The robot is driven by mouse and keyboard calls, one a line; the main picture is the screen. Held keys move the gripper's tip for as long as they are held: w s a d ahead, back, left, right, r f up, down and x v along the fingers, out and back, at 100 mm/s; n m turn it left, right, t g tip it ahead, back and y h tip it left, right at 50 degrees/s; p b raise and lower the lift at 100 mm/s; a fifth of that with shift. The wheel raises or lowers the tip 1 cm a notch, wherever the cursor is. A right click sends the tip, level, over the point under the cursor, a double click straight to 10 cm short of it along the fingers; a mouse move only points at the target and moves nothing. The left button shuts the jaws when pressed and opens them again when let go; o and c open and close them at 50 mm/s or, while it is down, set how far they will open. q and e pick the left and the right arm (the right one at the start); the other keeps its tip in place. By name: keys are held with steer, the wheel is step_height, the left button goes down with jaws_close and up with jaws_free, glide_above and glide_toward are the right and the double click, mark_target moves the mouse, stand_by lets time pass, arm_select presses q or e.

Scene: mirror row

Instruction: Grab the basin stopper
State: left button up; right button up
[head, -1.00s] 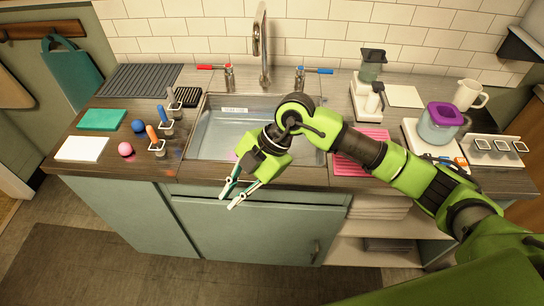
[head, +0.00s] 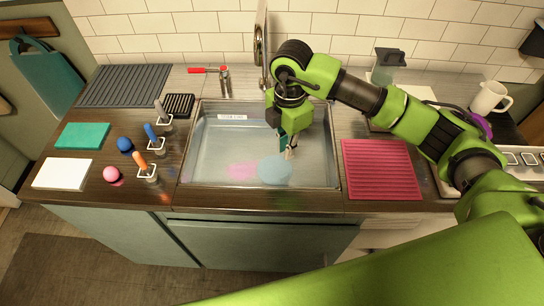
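The sink basin (head: 215,150) is a grey metal rectangle set in the dark counter. I cannot make out a stopper for certain. A pale blue round patch (head: 275,172) and a pink patch (head: 239,170) show on the basin floor; I cannot tell whether either is a stopper or a stain. My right gripper (head: 287,151) points down inside the right part of the basin, just above and behind the blue patch. Its fingers look close together, and what lies between or behind them is hidden. My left gripper is not in view.
Left of the basin stand several brushes in holders (head: 148,172), a pink ball (head: 111,174), a blue ball (head: 125,145) and a teal sponge (head: 83,136). A red ribbed mat (head: 380,170) lies to the right. The tap (head: 261,40) rises behind the basin.

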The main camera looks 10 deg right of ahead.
step_height(320, 180, down, 2)
steer(key=p, duration=0.1)
glide_above(284, 175)
step_height(284, 175, down, 6)
steer(key=shift+r, duration=0.2)
steer(key=shift+f, duration=0.3)
steer(key=shift+w+f+p, duration=0.1)
steer(key=shift+f+p, duration=0.15)
steer(key=shift+p, duration=0.05)
step_height(284, 175, down, 4)
steer(key=shift+f+p, duration=0.2)
steer(key=shift+p, duration=0.55)
steer(key=shift+f, duration=0.3)
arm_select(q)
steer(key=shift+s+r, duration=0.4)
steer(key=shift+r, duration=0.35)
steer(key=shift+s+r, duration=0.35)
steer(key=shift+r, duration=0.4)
arm_select(e)
jaws_close()
steer(key=shift+r, duration=0.1)
